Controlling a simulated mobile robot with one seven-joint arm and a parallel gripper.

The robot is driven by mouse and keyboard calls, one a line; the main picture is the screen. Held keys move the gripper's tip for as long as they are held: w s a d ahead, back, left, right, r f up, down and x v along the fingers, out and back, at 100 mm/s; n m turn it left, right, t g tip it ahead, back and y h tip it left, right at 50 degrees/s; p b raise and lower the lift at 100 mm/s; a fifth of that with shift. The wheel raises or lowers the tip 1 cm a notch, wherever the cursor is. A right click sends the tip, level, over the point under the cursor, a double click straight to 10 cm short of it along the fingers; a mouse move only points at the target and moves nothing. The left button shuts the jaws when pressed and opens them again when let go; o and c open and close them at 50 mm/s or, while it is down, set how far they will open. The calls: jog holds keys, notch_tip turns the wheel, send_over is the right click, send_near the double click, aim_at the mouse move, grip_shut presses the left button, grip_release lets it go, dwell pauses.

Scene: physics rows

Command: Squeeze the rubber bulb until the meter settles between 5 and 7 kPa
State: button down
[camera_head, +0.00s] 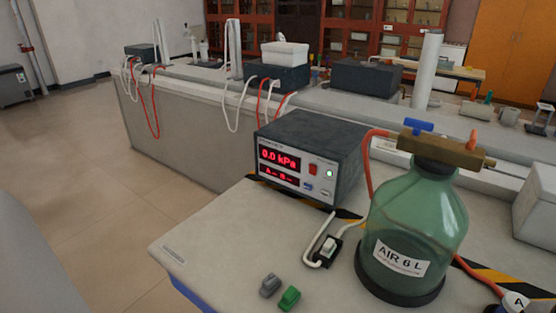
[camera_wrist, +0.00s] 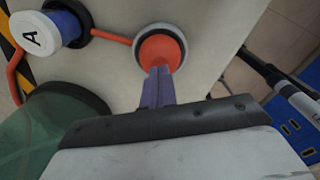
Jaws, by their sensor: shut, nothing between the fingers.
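The meter (camera_head: 310,155) on the bench reads 0.0 kPa in red digits, with a second, smaller red line below. In the wrist view, the orange rubber bulb (camera_wrist: 161,50) sits in a grey ring on the bench top. My gripper (camera_wrist: 158,72) is shut and empty, its purple fingers pointing at the bulb and overlapping its near edge. I cannot tell whether the fingertips touch it. The green bottle labelled AIR 6 L (camera_head: 412,225) stands right of the meter, and part of it shows in the wrist view (camera_wrist: 60,135). The bulb is not visible in the head view.
A white-topped blue part marked A (camera_wrist: 45,32) stands left of the bulb, joined by an orange hose (camera_wrist: 110,37). A switch (camera_head: 328,248) and small grey (camera_head: 270,285) and green (camera_head: 289,298) pieces lie before the meter. The bench's front left is mostly clear.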

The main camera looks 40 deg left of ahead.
jog(key=shift+f+b, duration=1.95)
jog(key=shift+b, duration=0.05)
jog(key=shift+r, duration=0.2)
jog(key=shift+r+p, duration=0.55)
jog(key=shift+r, duration=1.1)
jog(key=shift+f, duration=0.1)
jog(key=shift+f+b, duration=1.8)
jog(key=shift+b, duration=0.1)
jog(key=shift+r+p, duration=0.7)
jog(key=shift+r, duration=1.2)
jog(key=shift+f, duration=0.1)
